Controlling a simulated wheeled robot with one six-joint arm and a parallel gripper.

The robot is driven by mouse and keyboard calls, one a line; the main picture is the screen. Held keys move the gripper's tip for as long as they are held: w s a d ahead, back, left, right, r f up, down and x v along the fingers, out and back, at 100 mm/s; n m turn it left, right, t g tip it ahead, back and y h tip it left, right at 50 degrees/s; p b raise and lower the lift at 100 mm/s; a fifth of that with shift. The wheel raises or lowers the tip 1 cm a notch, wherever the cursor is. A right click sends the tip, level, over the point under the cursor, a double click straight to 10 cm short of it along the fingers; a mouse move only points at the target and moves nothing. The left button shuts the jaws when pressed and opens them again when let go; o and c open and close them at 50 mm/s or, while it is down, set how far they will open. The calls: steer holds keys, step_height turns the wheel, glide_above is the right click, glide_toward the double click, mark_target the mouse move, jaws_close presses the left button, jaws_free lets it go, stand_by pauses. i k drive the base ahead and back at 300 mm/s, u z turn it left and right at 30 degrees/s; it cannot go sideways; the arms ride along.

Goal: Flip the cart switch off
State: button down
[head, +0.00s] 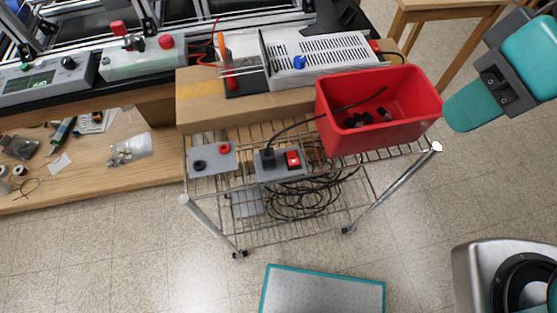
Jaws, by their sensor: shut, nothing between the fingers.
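The cart switch is a red rocker (293,158) on a grey box (268,172) fixed to the front of the wire cart. A black cable plugs into the same box, just left of the rocker. The rocker's tilt is too small to read. My gripper (458,118), teal with a dark grey body, is at the upper right, shut and empty. In the picture it is right of the switch, beside the red bin's right edge. Nothing covers the switch.
A red bin (375,140) stands on the cart (232,232), right of the switch. Left of it is a grey panel (212,162) with a red and a black knob. Coiled black cable (305,197) lies below. The floor in front is largely clear.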

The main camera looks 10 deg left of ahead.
mark_target(291, 157)
steer(key=u, duration=0.45)
steer(key=k, duration=0.5)
steer(key=u, duration=0.3)
steer(key=i, duration=0.5)
